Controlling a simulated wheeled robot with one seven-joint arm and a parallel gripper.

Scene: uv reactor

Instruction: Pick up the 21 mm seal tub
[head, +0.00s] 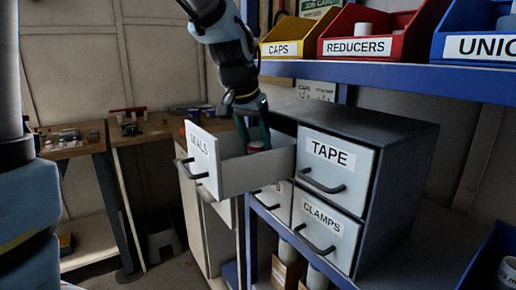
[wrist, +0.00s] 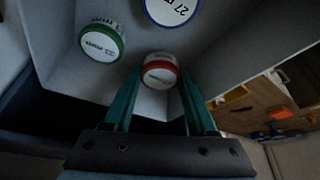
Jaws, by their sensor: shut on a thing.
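The SEALS drawer (head: 250,173) is pulled open in the head view. My gripper (head: 251,142) reaches down into it. In the wrist view its two green fingers (wrist: 160,82) are shut on a white tub with a red band (wrist: 159,73), whose size label is too small to read. A green-banded tub (wrist: 101,42) and a blue-banded tub marked 27 (wrist: 171,8) stand in the drawer, apart from the fingers.
The TAPE drawer (head: 324,172) and CLAMPS drawer (head: 320,227) are closed beside the open one. A blue shelf (head: 400,77) with yellow CAPS (head: 293,38), red REDUCERS and blue bins hangs above on the right. A wooden bench (head: 150,128) stands at the back left.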

